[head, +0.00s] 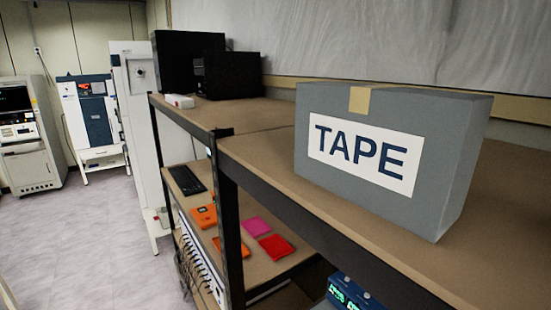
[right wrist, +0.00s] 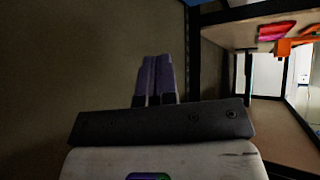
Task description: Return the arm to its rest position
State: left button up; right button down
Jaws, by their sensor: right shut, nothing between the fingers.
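My right gripper (right wrist: 155,80) shows in the right wrist view. Its two purple fingers are together and nothing is between them. It is in front of a plain brown surface, apart from the shelf items. No gripper shows in the head view, so my left gripper is out of sight. The rest position itself is not marked in either view.
A grey TAPE box (head: 385,155) stands on the upper shelf (head: 265,155). Orange and red items (head: 276,247) and a keyboard (head: 186,180) lie on the lower shelf. A dark shelf post (head: 228,220) stands between. Open floor (head: 85,245) is at left, with white machines (head: 25,140) behind.

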jog(key=s+a+r+m+t+h, duration=0.1)
jog(key=s+a+r, duration=0.3)
jog(key=a, duration=0.1)
jog(key=s+a+f, duration=0.2)
jog(key=s+a, duration=0.2)
jog(key=s, duration=0.2)
jog(key=s+a+f, duration=0.3)
jog(key=s+a, duration=0.1)
jog(key=s, duration=0.3)
jog(key=s+a+f+n+g+y, duration=0.1)
jog(key=s+a+f+g, duration=0.25)
jog(key=s+f, duration=0.85)
jog(key=s+a+f+n+g, duration=0.1)
jog(key=s+a+f+g, duration=0.25)
jog(key=s+f, duration=0.8)
jog(key=w+p+v, duration=0.1)
jog(key=p+v, duration=1)
jog(key=v, duration=0.2)
jog(key=w+r+p+v, duration=0.1)
jog(key=w+p+v, duration=0.1)
jog(key=p+v, duration=1)
jog(key=shift+d+r, duration=0.2)
jog(key=shift+r, duration=0.8)
